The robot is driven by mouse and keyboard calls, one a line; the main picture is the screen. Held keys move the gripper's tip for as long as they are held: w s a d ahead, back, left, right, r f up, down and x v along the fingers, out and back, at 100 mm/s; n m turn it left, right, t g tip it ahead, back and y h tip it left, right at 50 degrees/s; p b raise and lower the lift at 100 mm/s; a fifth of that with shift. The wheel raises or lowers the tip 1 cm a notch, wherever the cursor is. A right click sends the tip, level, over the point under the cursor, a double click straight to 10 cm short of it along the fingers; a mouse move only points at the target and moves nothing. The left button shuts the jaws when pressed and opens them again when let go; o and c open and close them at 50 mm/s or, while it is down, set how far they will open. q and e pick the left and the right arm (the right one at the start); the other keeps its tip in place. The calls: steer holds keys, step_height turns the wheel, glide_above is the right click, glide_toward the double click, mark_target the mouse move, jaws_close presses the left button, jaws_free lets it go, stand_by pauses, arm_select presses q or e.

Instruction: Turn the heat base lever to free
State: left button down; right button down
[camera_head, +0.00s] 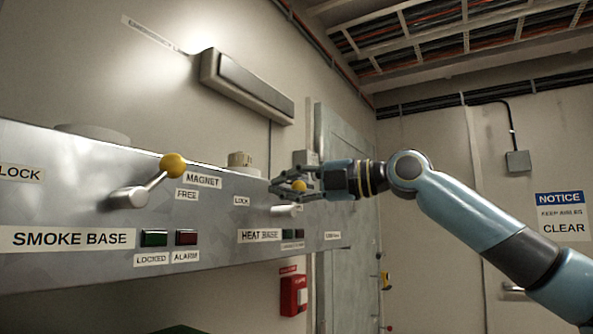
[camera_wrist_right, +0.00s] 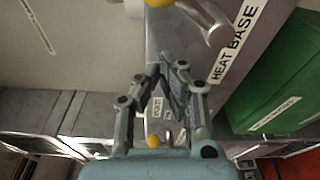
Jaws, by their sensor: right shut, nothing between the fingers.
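The heat base lever (camera_head: 285,210) is a metal handle with a yellow ball knob (camera_head: 299,186) on the grey panel, above the HEAT BASE label (camera_head: 259,236). In the head view my right gripper (camera_head: 275,190) comes in from the right and overlaps the knob, its fingers partly hiding it. Contact cannot be told. In the right wrist view the fingers (camera_wrist_right: 175,64) are shut with nothing between them. The lever's metal handle (camera_wrist_right: 207,22) shows at the top, beyond the fingertips, with its yellow knob (camera_wrist_right: 158,3) cut off by the edge. My left gripper is not in view.
The smoke base lever (camera_head: 150,188), with a yellow knob, stands left on the same panel (camera_head: 70,190), near MAGNET and FREE labels. A red box (camera_head: 293,295) hangs below the panel. A green box (camera_wrist_right: 275,85) shows in the wrist view.

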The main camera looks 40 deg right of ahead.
mark_target(302, 186)
steer(key=shift+w+r, duration=0.15)
steer(key=shift+w, duration=0.2)
steer(key=shift+w+d+r+p, duration=0.1)
steer(key=shift+d+p, duration=0.1)
steer(key=shift+d, duration=0.4)
steer(key=shift+w+d+f+p, duration=0.1)
steer(key=shift+d+p, duration=0.15)
steer(key=shift+d, duration=0.35)
steer(key=shift+w+d+r+p, duration=0.1)
steer(key=shift+d+p, duration=0.1)
steer(key=shift+d, duration=0.4)
steer(key=shift+a, duration=0.1)
steer(key=b, duration=0.1)
steer(key=d+m+b, duration=0.1)
steer(key=m+b, duration=0.1)
steer(key=shift+w+d+f+b, duration=0.25)
steer(key=shift+d+b, duration=0.05)
steer(key=shift+b, duration=0.1)
steer(key=shift+d+r+m+b, duration=0.15)
steer(key=shift+m+b, duration=0.2)
steer(key=shift+m, duration=0.15)
steer(key=shift+r, duration=0.1)
